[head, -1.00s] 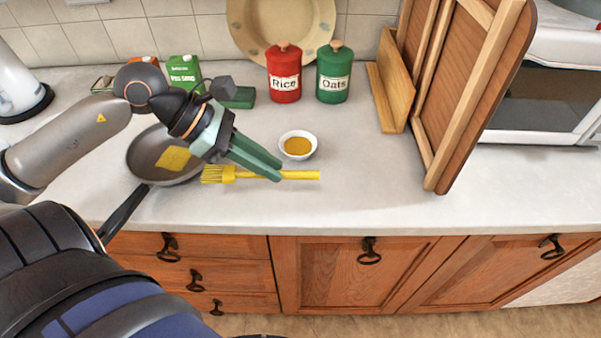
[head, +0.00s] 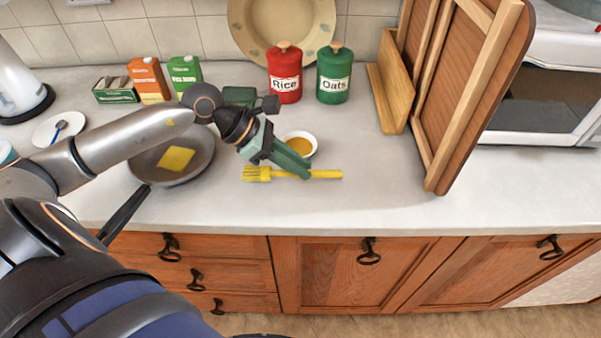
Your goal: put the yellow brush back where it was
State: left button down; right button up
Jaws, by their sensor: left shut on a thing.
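The yellow brush (head: 326,174) lies level, its bristles to the left and its handle pointing right, over the front part of the counter. My left gripper (head: 305,172) is shut on the brush's handle, reaching down from the upper left. I cannot tell whether the brush touches the counter or hangs just above it. A small white bowl (head: 313,138) with a yellow-brown filling stands just behind the brush, partly hidden by my left gripper. My right gripper is not in view.
A dark pan (head: 204,156) with a yellow piece inside stands to the left. Rice (head: 285,82) and Oats (head: 333,83) canisters stand behind. Wooden boards (head: 462,100) lean at the right. Cartons (head: 149,79) stand back left. The counter's front right (head: 380,200) is clear.

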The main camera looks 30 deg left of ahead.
pick_arm(q)
jog(key=shift+w+d+f, duration=0.1)
jog(key=shift+w+f, duration=0.05)
jog(key=shift+w, duration=0.05)
notch_tip(320, 180, down, 3)
jog(key=shift+f+p, duration=0.1)
jog(key=shift+p, duration=0.4)
jog(key=shift+f, duration=0.1)
jog(key=shift+f, duration=0.2)
jog(key=c, duration=0.8)
grip_release()
jog(key=shift+c, duration=0.2)
jog(key=shift+r, duration=0.1)
